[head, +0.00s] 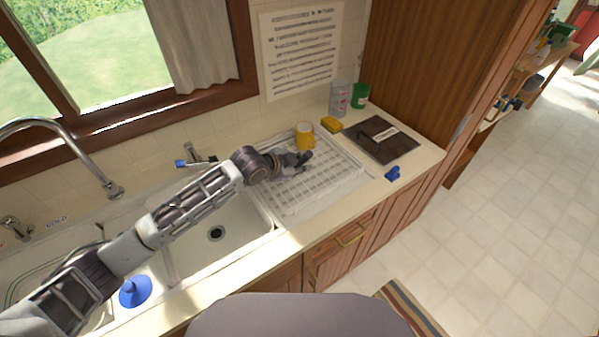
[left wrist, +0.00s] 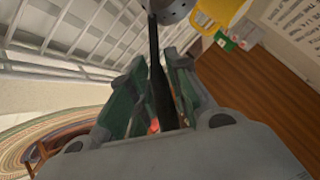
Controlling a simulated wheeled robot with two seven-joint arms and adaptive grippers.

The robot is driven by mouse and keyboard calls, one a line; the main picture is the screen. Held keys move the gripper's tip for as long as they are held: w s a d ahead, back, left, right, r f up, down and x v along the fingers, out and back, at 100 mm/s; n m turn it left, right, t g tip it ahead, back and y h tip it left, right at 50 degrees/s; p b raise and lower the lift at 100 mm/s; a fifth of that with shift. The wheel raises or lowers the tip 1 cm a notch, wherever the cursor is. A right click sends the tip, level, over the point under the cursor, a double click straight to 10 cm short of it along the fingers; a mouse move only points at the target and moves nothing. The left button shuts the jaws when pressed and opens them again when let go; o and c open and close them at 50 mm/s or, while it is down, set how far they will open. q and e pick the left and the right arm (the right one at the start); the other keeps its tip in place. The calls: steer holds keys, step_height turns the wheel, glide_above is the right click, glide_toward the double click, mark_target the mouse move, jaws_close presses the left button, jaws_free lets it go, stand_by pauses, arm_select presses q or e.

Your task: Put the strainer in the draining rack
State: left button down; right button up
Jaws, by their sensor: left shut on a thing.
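My left gripper (head: 299,163) is over the draining rack (head: 325,189), a white grid tray on the counter right of the sink. In the left wrist view its green-padded fingers are shut on the dark handle of the strainer (left wrist: 173,11). The strainer's grey perforated head is partly cut off by the top edge of that view. The rack's white bars (left wrist: 75,30) show beside it there. In the head view the strainer is too small to make out well, and I cannot tell whether it touches the rack. My right gripper is not in view.
A yellow mug (head: 304,137) stands at the rack's back edge. A yellow sponge (head: 331,125), a clear glass (head: 340,98), a green can (head: 361,95), a dark board (head: 379,139) and a blue item (head: 392,173) are to the right. The sink (head: 205,250) lies left, with a blue plunger-like thing (head: 135,291).

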arm_select(q)
steer(key=shift+f, duration=1.85)
steer(key=shift+f, duration=0.1)
steer(key=c, duration=1.3)
jaws_free()
steer(key=shift+c, duration=0.2)
steer(key=shift+s+r, duration=0.1)
steer(key=shift+r, duration=0.1)
steer(key=v, duration=1.1)
steer(key=shift+s+a+b, duration=0.25)
steer(key=shift+a+b, duration=0.05)
steer(key=shift+b, duration=0.05)
steer(key=shift+r, duration=0.15)
